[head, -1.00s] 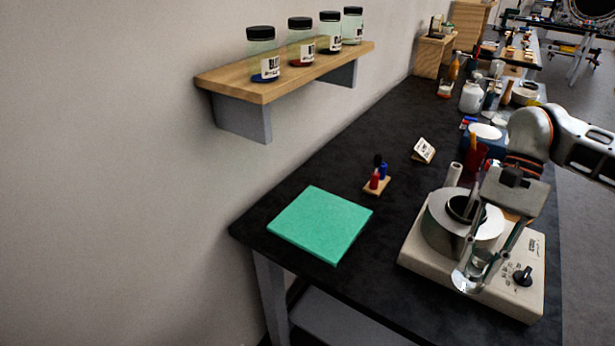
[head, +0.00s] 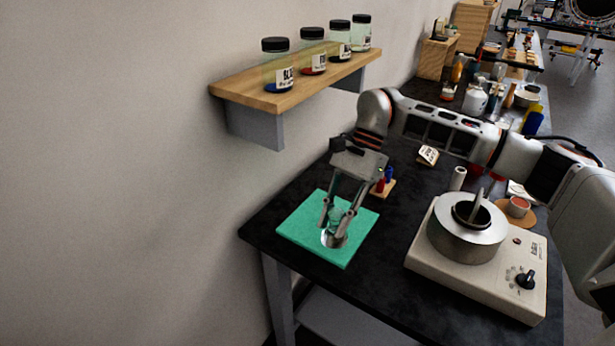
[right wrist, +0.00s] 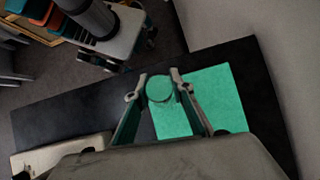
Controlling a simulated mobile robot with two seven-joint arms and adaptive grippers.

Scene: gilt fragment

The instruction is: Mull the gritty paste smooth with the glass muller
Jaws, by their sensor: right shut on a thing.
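The clear glass muller (head: 335,238) is held between the fingers of my right gripper (head: 342,212) in the head view, over the green slab (head: 300,222). In the right wrist view, the muller (right wrist: 160,88) sits between the two fingertips of the gripper (right wrist: 162,97), with the green slab (right wrist: 218,90) beneath and beside it. I cannot tell whether the muller touches the slab. No paste can be made out on the visible part of the slab. My left gripper does not show.
A beige machine with a metal bowl (head: 464,238) stands at the right of the black bench (head: 375,275). Small red and blue bottles (head: 385,180) stand behind the slab. A wall shelf (head: 240,92) with several jars is at the upper left.

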